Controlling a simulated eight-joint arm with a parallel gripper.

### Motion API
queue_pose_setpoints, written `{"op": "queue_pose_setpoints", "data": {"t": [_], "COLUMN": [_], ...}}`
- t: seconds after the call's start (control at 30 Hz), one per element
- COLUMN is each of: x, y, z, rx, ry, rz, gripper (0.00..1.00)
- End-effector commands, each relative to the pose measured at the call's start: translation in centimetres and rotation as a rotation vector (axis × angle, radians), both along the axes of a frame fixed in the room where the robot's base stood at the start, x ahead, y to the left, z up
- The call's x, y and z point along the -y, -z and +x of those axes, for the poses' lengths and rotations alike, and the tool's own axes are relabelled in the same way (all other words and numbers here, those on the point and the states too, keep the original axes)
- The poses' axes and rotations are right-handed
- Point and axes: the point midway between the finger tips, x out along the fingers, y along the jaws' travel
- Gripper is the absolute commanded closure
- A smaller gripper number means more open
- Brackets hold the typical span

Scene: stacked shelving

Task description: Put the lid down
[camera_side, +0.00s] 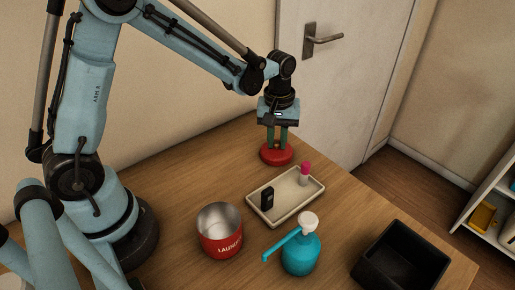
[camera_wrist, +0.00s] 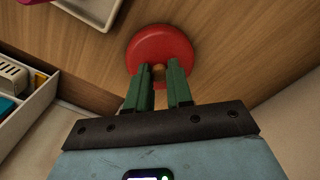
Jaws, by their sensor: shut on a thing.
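The lid (camera_side: 277,155) is a round red disc at the back of the wooden table, beyond the tray. My gripper (camera_side: 277,144) points down at it, its green fingers shut on the lid's knob. In the wrist view the lid (camera_wrist: 160,46) lies flat across the fingertips of my gripper (camera_wrist: 160,84), with a small brownish knob between them. The lid is at or very close to the table top; I cannot tell whether it touches.
A beige tray (camera_side: 285,206) holds a black object (camera_side: 267,198) and a pink-topped tube (camera_side: 305,173). A teal pump bottle (camera_side: 301,256) stands in front of it. A black bin (camera_side: 372,268) is at the right. The table's far edge runs close behind the lid.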

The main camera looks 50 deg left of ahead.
Motion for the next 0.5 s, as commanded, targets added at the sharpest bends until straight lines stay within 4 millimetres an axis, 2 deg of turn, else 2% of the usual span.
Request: {"op": "queue_pose_setpoints", "data": {"t": [0.1,0.5], "x": [0.04,0.05], "y": [1.10,1.52], "z": [0.02,-0.02], "rx": [0.000,0.000], "ry": [0.000,0.000], "rz": [0.000,0.000], "gripper": [1.00,1.00]}}
